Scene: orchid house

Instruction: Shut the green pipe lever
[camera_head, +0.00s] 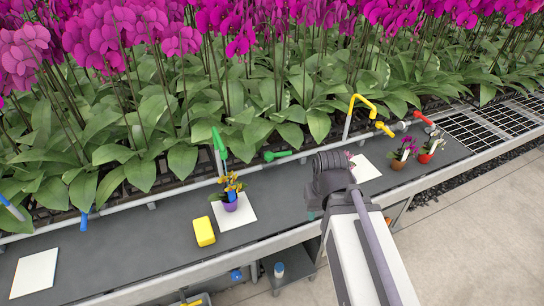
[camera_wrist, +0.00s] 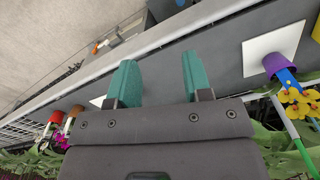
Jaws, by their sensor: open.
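The green pipe lever (camera_head: 279,155) shows in the head view at the back of the bench, by the pale pipe (camera_head: 180,192). Its handle points right, roughly along the run of the pipe. A separate upright green piece (camera_head: 218,141) stands left of it. My gripper (camera_head: 312,213) is right of and nearer than the green lever, over the bench's front part, apart from it. In the wrist view its two teal fingertips (camera_wrist: 160,82) are spread with nothing between them. I cannot make out the green lever in the wrist view.
A purple pot (camera_head: 230,204) with yellow flowers stands on a white mat (camera_head: 248,222), beside a yellow block (camera_head: 204,231). Blue (camera_head: 83,222), yellow (camera_head: 385,129) and red (camera_head: 424,118) levers line the pipe. A yellow hooked pipe (camera_head: 361,99) rises at right. Orchids (camera_head: 150,130) crowd behind.

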